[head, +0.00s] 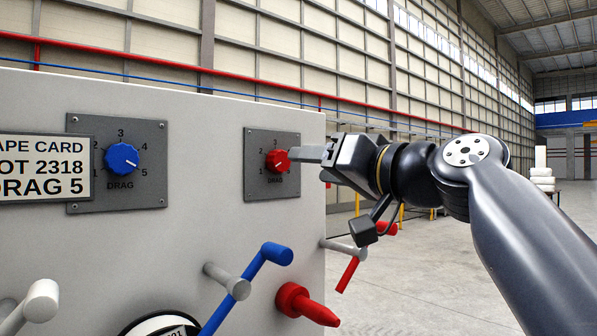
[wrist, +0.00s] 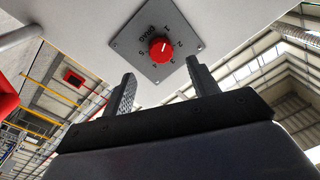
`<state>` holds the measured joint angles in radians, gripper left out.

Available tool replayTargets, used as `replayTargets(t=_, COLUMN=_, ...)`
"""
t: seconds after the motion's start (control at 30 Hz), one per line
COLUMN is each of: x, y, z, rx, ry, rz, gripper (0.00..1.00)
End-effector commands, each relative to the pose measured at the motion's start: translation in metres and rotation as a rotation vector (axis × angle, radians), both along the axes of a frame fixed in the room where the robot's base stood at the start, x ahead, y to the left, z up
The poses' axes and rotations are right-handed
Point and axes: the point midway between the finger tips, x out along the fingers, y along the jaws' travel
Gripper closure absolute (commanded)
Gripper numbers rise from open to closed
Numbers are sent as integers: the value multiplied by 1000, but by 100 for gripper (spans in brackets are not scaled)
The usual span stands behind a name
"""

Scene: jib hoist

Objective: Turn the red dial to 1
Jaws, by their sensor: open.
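The red dial (head: 277,161) sits on a small grey square plate (head: 258,183) marked DRAG, near the right edge of the pale panel.
A blue dial (head: 122,158) on a larger plate is at left, pointing near 5, beside a card (head: 44,167) reading DRAG 5. Below are a blue crank (head: 245,285), a red knob (head: 305,304) and a red-handled lever (head: 347,274). Open floor lies right of the panel.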

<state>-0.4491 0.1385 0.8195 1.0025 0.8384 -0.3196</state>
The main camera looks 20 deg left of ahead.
Motion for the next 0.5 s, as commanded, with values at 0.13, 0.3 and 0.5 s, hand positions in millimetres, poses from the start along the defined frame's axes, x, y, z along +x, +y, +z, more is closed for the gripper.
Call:
replayTargets(t=0.13, x=-10, y=-23, z=-2, rx=0, ry=-1, rz=-4, gripper=43)
replayTargets(t=0.3, x=-15, y=-33, z=-3, rx=-1, ry=-1, rz=-1, gripper=43)
replayTargets(t=0.5, x=-16, y=-34, z=-2, rx=0, ry=0, rz=0, gripper=43)
